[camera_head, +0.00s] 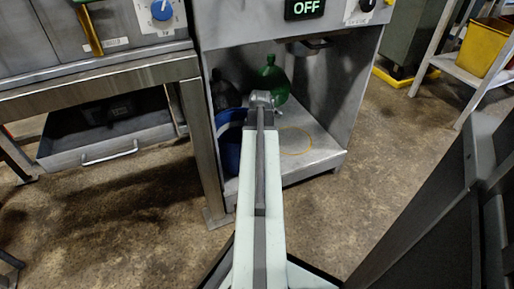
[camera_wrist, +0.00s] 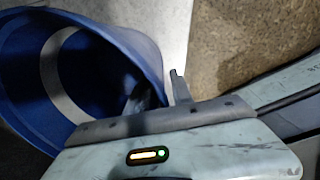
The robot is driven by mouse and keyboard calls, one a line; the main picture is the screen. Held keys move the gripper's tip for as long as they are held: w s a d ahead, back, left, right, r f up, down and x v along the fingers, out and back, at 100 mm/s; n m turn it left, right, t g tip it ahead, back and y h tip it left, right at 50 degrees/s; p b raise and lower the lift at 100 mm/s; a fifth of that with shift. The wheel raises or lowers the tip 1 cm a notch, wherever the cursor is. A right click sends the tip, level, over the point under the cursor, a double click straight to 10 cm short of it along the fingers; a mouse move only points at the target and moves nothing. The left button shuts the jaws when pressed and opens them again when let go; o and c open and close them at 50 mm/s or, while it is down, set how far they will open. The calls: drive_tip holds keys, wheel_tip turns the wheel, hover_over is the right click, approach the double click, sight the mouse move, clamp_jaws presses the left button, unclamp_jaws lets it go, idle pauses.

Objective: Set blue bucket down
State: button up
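The blue bucket (camera_head: 229,143) is at the left of the lower compartment of the compactor, beside my gripper (camera_head: 262,98). Part of it is hidden behind my arm and the left post. In the wrist view the open mouth of the bucket (camera_wrist: 95,38) fills the left, with a pale band inside. My gripper (camera_wrist: 160,88) is at its rim, with one finger outside the wall and a dark finger shape inside. Whether the fingers press on the wall cannot be told. Whether the base of the bucket touches the floor of the compartment is hidden.
A green bottle (camera_head: 270,80) stands behind my gripper, with a dark bottle (camera_head: 224,92) to its left. A yellow ring (camera_head: 294,141) marks clear floor at the right of the compartment. A metal post (camera_head: 203,155) stands at the left. The sign (camera_head: 305,8) reads OFF.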

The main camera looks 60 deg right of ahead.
drive_tip(key=shift+r, duration=0.1)
wheel_tip(320, 180, up, 12)
drive_tip(key=s+p, duration=0.1)
drive_tip(key=p, duration=1.1)
drive_tip(key=shift+s+a, duration=0.15)
drive_tip(key=shift+a, duration=0.05)
